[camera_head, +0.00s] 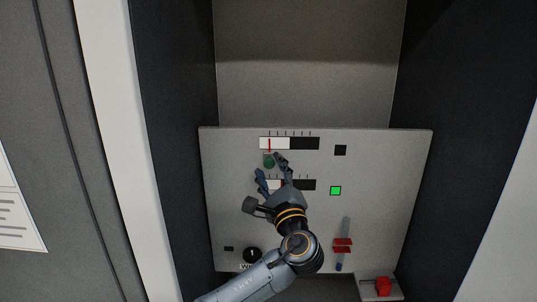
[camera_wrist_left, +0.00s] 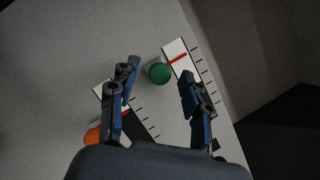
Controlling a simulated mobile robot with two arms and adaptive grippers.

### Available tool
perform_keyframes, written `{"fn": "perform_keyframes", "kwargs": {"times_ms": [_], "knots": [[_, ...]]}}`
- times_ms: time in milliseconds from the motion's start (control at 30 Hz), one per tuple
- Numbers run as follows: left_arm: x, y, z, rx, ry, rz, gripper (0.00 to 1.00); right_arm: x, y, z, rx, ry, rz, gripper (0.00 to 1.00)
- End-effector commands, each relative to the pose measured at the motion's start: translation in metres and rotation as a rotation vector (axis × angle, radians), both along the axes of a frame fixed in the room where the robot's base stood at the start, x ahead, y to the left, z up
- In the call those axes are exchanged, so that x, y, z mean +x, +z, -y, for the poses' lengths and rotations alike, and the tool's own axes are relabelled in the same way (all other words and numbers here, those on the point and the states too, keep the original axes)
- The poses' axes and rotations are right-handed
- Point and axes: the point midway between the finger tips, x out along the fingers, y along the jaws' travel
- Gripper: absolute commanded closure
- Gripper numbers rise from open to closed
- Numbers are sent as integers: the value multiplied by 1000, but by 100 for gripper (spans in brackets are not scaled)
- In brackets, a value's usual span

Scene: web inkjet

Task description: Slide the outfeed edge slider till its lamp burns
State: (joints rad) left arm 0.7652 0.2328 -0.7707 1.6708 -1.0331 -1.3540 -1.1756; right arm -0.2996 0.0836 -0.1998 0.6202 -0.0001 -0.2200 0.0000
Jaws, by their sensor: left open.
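The grey panel (camera_head: 310,215) carries two sliders with white-and-black scales. The upper scale (camera_head: 290,143) has a red mark near its left end, and a green knob (camera_head: 269,161) is just below it. The square lamp (camera_head: 340,150) beside this scale is dark. The lower scale (camera_head: 305,185) is partly hidden by my gripper, and its lamp (camera_head: 335,190) is lit green. My left gripper (camera_head: 269,168) is open at the green knob. In the left wrist view the knob (camera_wrist_left: 159,73) lies between the fingertips, with no clear contact. I cannot read which slider is outfeed.
An orange knob (camera_wrist_left: 93,137) shows at the lower left of the wrist view. Dark walls flank the panel.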

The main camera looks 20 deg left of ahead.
Motion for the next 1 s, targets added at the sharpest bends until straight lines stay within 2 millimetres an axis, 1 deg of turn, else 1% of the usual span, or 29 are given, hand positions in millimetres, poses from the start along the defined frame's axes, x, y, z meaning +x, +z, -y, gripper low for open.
{"fn": "perform_keyframes", "kwargs": {"times_ms": [33, 200, 533, 567, 600, 667, 700, 800, 1000], "knots": [[6, 6, -4, 3, 2, -1, 52, 0, 7, 0, 0, 0, 0, 66], [19, 7, -12, 0, 1, -1, 52, 0, 12, 0, 0, 0, 0, 66], [22, 6, -14, 0, -1, -1, 52, 0, 12, -4, 5, -2, 0, 66], [22, 6, -14, 0, -1, -1, 54, 0, 12, -5, 5, -3, 0, 66], [22, 6, -14, 0, -1, -1, 62, 0, 12, -6, 6, -2, 0, 66], [22, 6, -14, 0, -1, -1, 74, 0, 12, -6, 8, -2, 0, 66], [22, 6, -14, 0, -1, -1, 82, 0, 12, -7, 8, -2, 0, 66], [22, 6, -14, -1, -1, -2, 100, 0, 12, -7, 8, -2, 0, 66], [22, 5, -13, -1, -1, -4, 100, 0, 12, -6, 7, -2, -1, 66]]}}
